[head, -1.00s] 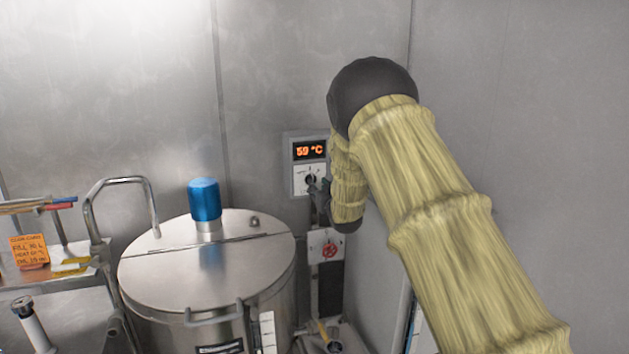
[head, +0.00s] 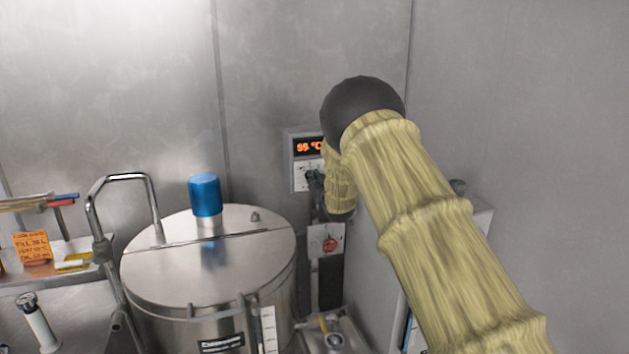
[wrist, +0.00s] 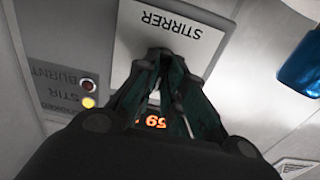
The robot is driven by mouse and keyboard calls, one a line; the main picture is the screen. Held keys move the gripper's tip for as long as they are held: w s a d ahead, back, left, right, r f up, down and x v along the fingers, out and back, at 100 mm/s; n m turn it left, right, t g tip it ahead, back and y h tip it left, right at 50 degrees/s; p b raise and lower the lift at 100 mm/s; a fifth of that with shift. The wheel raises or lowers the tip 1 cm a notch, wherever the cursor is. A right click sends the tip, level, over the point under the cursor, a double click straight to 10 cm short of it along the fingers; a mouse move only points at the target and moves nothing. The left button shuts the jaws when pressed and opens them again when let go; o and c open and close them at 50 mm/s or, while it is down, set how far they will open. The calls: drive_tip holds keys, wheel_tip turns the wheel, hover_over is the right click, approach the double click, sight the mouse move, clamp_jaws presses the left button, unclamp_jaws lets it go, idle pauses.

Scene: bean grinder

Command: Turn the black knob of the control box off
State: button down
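The control box (head: 299,172) is on the back wall, with an orange display (head: 307,147) reading about 59 °C and a white panel below it. My gripper (head: 314,183) is at the lower part of this panel. In the wrist view the box appears upside down, with a white plate (wrist: 130,45) marked STIRRER. The dark fingers of my gripper (wrist: 164,60) converge at this plate, with their tips close together. The black knob is hidden behind the fingers, so I cannot tell whether they touch or hold it. The display (wrist: 155,121) shows between the fingers.
A red lamp (wrist: 88,84) and a lit yellow lamp (wrist: 88,102) sit beside the plate. A steel vessel (head: 160,275) with a blue cap (head: 205,195) stands left of my arm. A panel with a red knob (head: 329,244) is below the box.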

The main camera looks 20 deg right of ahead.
drive_tip(key=shift+f+n+b, duration=0.15)
drive_tip(key=shift+n+b, duration=0.15)
drive_tip(key=shift+b, duration=0.3)
drive_tip(key=n+b, duration=0.8)
drive_tip(key=b, duration=0.3)
drive_tip(key=shift+a, duration=0.15)
drive_tip(key=shift+n+b, duration=0.3)
drive_tip(key=c, duration=1.5)
unclamp_jaws()
drive_tip(key=shift+s, duration=0.1)
